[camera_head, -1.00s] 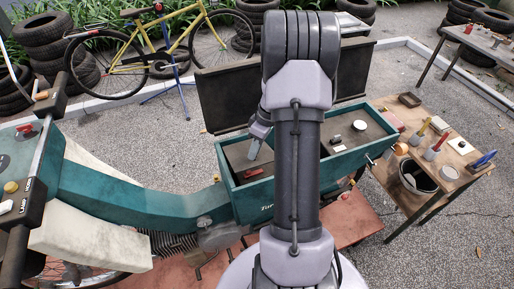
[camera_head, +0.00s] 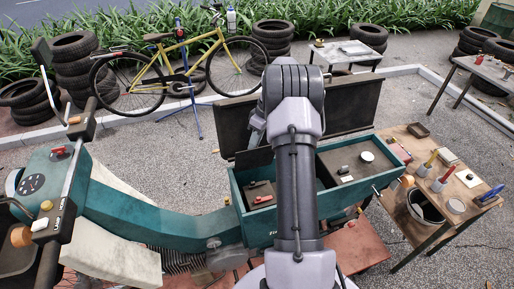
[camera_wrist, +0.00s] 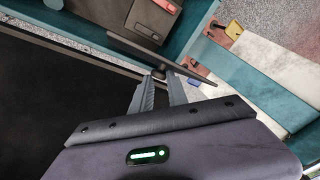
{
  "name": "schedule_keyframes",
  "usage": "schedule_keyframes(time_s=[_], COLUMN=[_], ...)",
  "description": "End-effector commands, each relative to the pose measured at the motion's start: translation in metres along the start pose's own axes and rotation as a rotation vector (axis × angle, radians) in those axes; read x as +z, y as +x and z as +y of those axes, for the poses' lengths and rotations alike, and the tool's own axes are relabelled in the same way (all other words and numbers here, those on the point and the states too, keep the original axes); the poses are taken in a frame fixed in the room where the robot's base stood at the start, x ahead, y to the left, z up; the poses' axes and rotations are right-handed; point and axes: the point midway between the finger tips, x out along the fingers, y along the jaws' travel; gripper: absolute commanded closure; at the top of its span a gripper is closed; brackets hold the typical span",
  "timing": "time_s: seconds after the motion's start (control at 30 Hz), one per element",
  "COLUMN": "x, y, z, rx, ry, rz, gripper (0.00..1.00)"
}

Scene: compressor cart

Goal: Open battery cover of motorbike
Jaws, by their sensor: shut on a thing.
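The teal motorbike (camera_head: 150,215) stands at the left, with an open-topped teal box (camera_head: 262,232) at its seat. A dark panel, apparently the battery cover (camera_head: 253,158), stands tilted up at the left part of the box. In the wrist view the cover (camera_wrist: 135,50) is seen nearly edge-on as a thin dark plate. My gripper (camera_wrist: 160,77) is shut on a small knob at the cover's edge. In the head view my gripper (camera_head: 257,128) is partly hidden by my arm. Below the cover, the left compartment shows red-marked dark parts (camera_head: 262,198), possibly the battery.
The large dark lid (camera_head: 350,105) stands raised behind the box. A wooden workbench (camera_head: 425,140) with tools and a bucket (camera_head: 422,208) is close on the right. A yellow bicycle (camera_head: 185,60) and tyre stacks stand behind. Grey ground lies open between them.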

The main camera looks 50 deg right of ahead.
Motion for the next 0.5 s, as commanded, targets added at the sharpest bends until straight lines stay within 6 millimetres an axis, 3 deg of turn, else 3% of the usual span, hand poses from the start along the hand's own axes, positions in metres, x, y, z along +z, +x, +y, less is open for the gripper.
schedule_keyframes(time_s=[0.5], x=[-0.0016], y=[0.0066], z=[0.0108], rx=[0.001], ry=[-0.003], rz=[-0.013], gripper=[1.00])
